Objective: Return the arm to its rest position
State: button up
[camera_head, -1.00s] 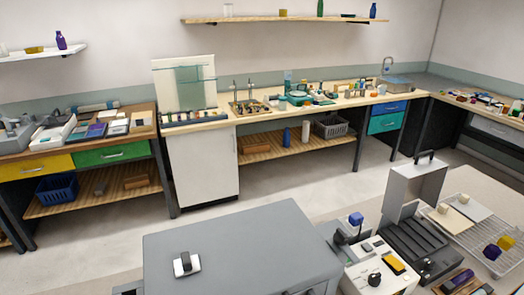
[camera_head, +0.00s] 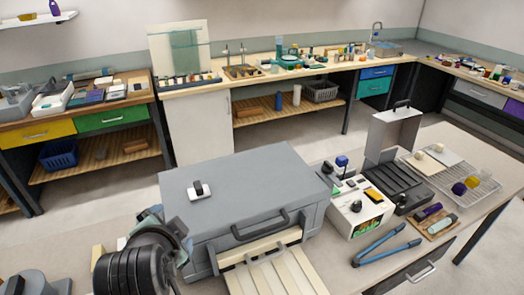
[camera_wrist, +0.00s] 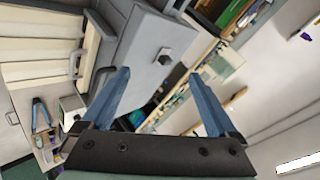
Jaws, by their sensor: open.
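My arm is folded low at the left front of the head view, its dark wrist filling the corner. My gripper (camera_wrist: 158,75) shows in the wrist view with two blue fingers spread wide apart and nothing between them. In the head view the gripper is mostly hidden behind the wrist, beside the left front of a grey case (camera_head: 238,190). In the wrist view the grey case (camera_wrist: 150,45) appears tilted beyond the fingers. I see no contact between the fingers and the case.
A slatted cream rack (camera_head: 272,272) lies before the case. Benches line the walls; floor between is clear.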

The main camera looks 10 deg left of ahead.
jog(key=w+d+r+n+t, duration=0.2)
jog(key=d+r+t, duration=0.35)
jog(key=r, duration=0.65)
jog(key=w+d+r+n+t, duration=0.15)
jog(key=d+r+t, duration=0.35)
jog(key=r, duration=0.7)
jog(key=s+d+r+n+t+h, duration=0.1)
jog(key=s+d+r+n+t, duration=0.1)
jog(key=s+d+r, duration=0.3)
jog(key=s+d+r+n+t+h, duration=0.2)
jog(key=s+d+r+t, duration=0.3)
jog(key=r, duration=0.9)
jog(key=shift+s+d+h+b, duration=0.35)
jog(key=shift+s+d, duration=0.2)
jog(key=shift+s, duration=0.4)
jog(key=shift+f, duration=0.15)
